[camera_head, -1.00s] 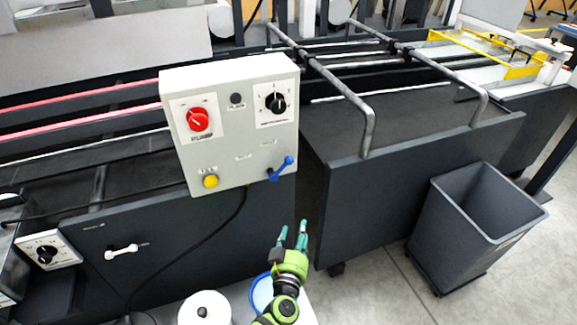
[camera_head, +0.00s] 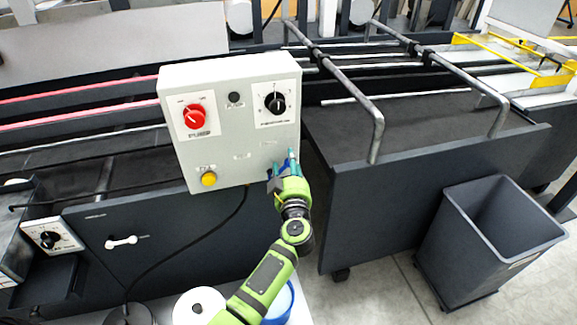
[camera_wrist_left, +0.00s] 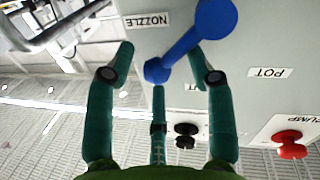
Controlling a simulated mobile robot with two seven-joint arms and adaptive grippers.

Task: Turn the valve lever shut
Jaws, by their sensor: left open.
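The blue valve lever (camera_wrist_left: 213,22) is on the front of the grey control box (camera_head: 229,118), beside a NOZZLE label. In the left wrist view its round hub is at the top and its knobbed end slants down to the left. My left gripper (camera_head: 281,165) is open at the lower right of the box. In the wrist view its teal fingers (camera_wrist_left: 160,58) stand on both sides of the lever's knobbed end, with a third finger below. I cannot tell whether they touch it. In the head view the gripper hides most of the lever. My right gripper is not in view.
The box also carries a red PUMP knob (camera_head: 194,117), a black knob (camera_head: 275,104) and a yellow button (camera_head: 209,178). A white roll (camera_head: 199,306) and a blue ring (camera_head: 289,304) are below. A grey bin (camera_head: 490,240) stands on the floor at right.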

